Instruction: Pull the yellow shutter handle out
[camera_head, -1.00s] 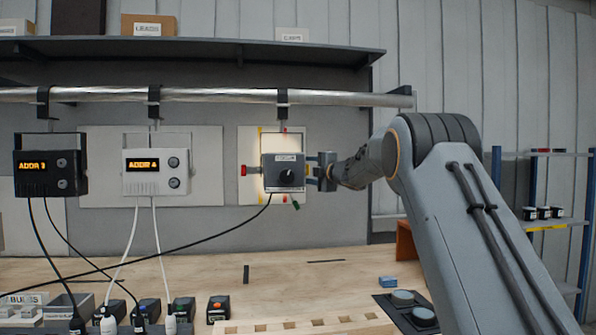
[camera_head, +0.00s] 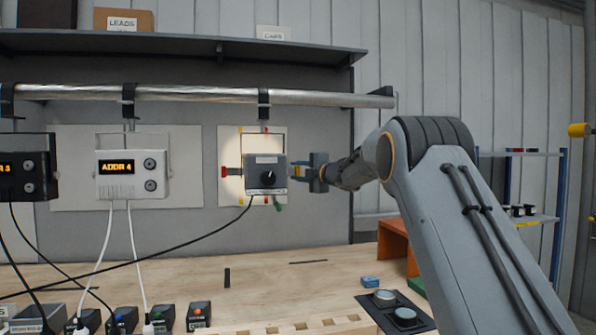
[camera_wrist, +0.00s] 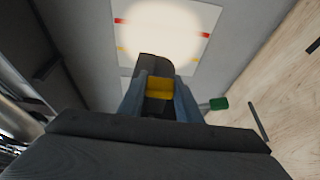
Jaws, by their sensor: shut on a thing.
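The dark lamp body lies just beyond. A bright round spot (camera_wrist: 170,35) lights the panel; the green handle (camera_wrist: 219,104) is at the right.
Two display units hang to the left, a white one (camera_head: 132,175) and a dark one (camera_head: 18,178). A black cable (camera_head: 180,246) runs from the lamp across the bench (camera_head: 255,270). The pipe (camera_head: 200,95) and shelf (camera_head: 190,47) are above.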

